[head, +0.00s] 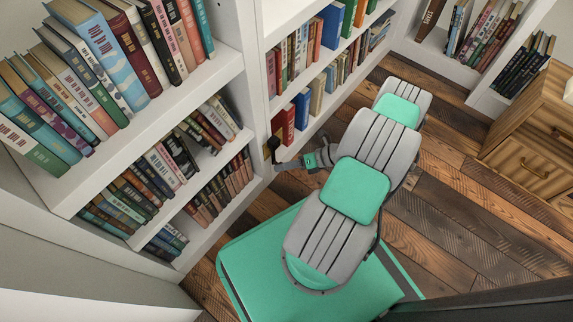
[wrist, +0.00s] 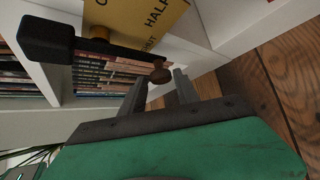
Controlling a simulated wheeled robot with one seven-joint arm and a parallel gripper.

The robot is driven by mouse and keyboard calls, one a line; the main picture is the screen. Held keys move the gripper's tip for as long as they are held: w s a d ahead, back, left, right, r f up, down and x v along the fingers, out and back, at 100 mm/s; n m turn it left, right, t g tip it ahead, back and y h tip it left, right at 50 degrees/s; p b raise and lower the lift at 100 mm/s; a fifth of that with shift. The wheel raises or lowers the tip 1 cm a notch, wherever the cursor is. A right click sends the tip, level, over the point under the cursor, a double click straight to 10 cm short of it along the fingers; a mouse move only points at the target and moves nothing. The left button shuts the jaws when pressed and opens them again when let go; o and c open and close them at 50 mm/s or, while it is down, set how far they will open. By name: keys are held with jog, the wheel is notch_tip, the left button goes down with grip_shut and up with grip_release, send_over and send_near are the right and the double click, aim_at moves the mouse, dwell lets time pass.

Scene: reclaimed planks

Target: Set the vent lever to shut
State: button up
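The vent lever shows in the wrist view as a dark bar with a thick black block-shaped end (wrist: 46,38). A small brown round knob (wrist: 158,76) is at the bar's other end. A yellow label plate (wrist: 140,18) behind it reads "HALF" and part of "SHUT"; the rest is cut off. My gripper (wrist: 160,80) has its two grey fingers apart, with the knob showing between the tips; I cannot tell whether they touch it. In the head view, my gripper (head: 285,165) is beside a small dark upright part (head: 273,145) at the bookcase edge. The label is not readable there.
White bookcases (head: 225,75) full of books stand close on the left and behind the gripper. A wooden drawer cabinet (head: 530,140) is at the right. The plank floor (head: 450,215) between them is clear.

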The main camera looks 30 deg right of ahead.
jog(key=shift+o, duration=1)
jog(key=shift+d, duration=0.1)
jog(key=p+v, duration=0.2)
jog(key=v, duration=0.5)
jog(key=shift+d+r, duration=0.2)
jog(key=shift+d, duration=0.05)
jog(key=shift+s, duration=0.15)
